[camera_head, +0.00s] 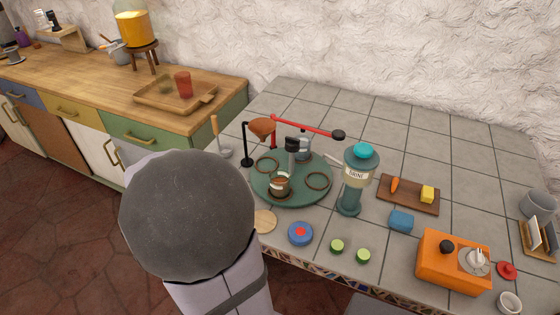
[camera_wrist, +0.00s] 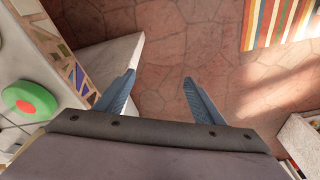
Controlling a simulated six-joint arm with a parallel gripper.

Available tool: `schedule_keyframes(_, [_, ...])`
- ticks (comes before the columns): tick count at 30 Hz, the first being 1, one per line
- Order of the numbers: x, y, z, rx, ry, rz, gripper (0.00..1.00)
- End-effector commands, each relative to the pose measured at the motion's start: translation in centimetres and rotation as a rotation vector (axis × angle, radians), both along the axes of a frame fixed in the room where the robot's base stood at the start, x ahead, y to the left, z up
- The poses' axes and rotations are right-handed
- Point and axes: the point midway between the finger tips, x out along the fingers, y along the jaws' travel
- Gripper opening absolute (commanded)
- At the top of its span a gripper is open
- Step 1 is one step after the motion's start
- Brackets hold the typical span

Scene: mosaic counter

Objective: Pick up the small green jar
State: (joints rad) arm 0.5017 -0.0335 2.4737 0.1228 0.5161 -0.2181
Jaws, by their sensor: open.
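Two small green-topped jars stand near the front edge of the tiled counter in the head view, a left one (camera_head: 336,246) and a right one (camera_head: 363,256). They stand close together, apart from each other. My gripper (camera_wrist: 158,97) is open and empty above the floor, beside the counter edge, in the wrist view. In the head view my arm hides its fingers. A green round thing with a red centre (camera_wrist: 30,102) sits on the counter at the left of the wrist view; I cannot tell what it is.
A blue round box with a red top mark (camera_head: 300,234) stands left of the jars. A tall teal-lidded dispenser (camera_head: 356,180) and a green round tray (camera_head: 257,186) are behind.

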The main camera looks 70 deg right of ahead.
Motion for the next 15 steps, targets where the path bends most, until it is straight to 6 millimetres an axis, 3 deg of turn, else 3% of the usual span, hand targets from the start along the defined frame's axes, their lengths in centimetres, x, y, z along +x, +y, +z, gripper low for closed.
schedule_keyframes(1, [-0.1, -1.2, 3.1, -0.005, -0.011, -0.032, 0.63])
schedule_keyframes(6, [-0.6, -5.5, 8.0, -0.029, -0.052, -0.138, 0.63])
schedule_keyframes(11, [-3.5, -11.8, 10.7, -0.058, -0.088, -0.306, 0.63])
schedule_keyframes(15, [-7.2, -16.7, 13.4, -0.089, -0.111, -0.445, 0.63])
